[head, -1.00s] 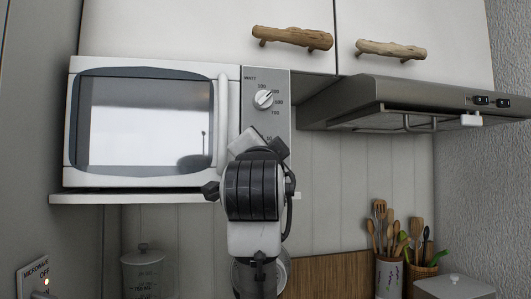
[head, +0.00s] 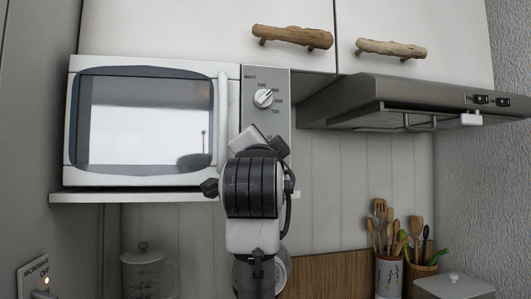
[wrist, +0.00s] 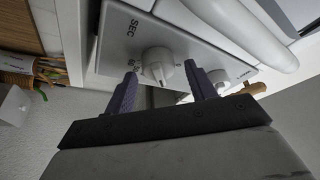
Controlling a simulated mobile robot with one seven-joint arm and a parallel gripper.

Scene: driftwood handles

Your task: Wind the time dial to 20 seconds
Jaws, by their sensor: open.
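The time dial (wrist: 157,62) is a white round knob on the microwave's grey control panel, with SEC and small numbers printed beside it in the wrist view. My gripper (wrist: 161,69) is open, with one purple finger on each side of the dial. The fingertips are close to the knob; I cannot tell whether they touch it. The dial's pointer setting is too small to read. In the head view my arm hides the time dial. The white microwave (head: 226,70) stands on a shelf with its door shut.
The watt dial (head: 264,98) sits above my wrist on the same panel. The door handle (head: 222,125) is just left of the panel. A range hood (head: 400,95) juts out on the right.

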